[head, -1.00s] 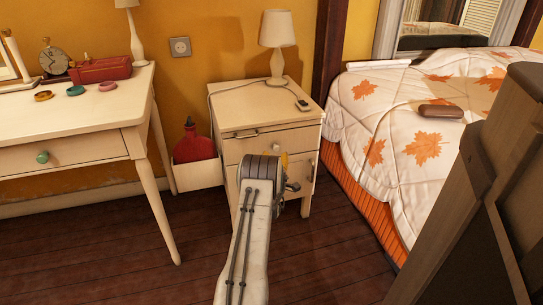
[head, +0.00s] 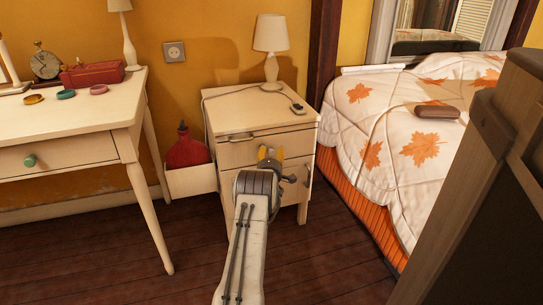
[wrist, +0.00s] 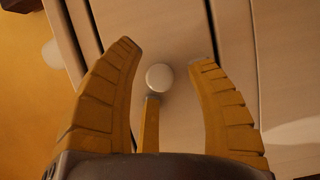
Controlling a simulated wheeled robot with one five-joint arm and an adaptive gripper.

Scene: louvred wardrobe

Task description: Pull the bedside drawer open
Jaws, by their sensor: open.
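The cream bedside cabinet (head: 232,114) stands between the desk and the bed. In the wrist view a round white knob (wrist: 160,77) sits on a pale drawer front (wrist: 150,25). My yellow fingers (wrist: 165,53) are open on either side of the knob, with a gap to each. How far the fingertips are from the front is unclear. The knob is hidden in the head view.
A white desk (head: 70,115) with a green knob stands at left. A red bottle (head: 186,150) sits in a box beside the cabinet. A lamp (head: 271,45) and a small device (head: 298,109) are on top. The bed (head: 400,145) is close at right. Wooden floor lies open in front.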

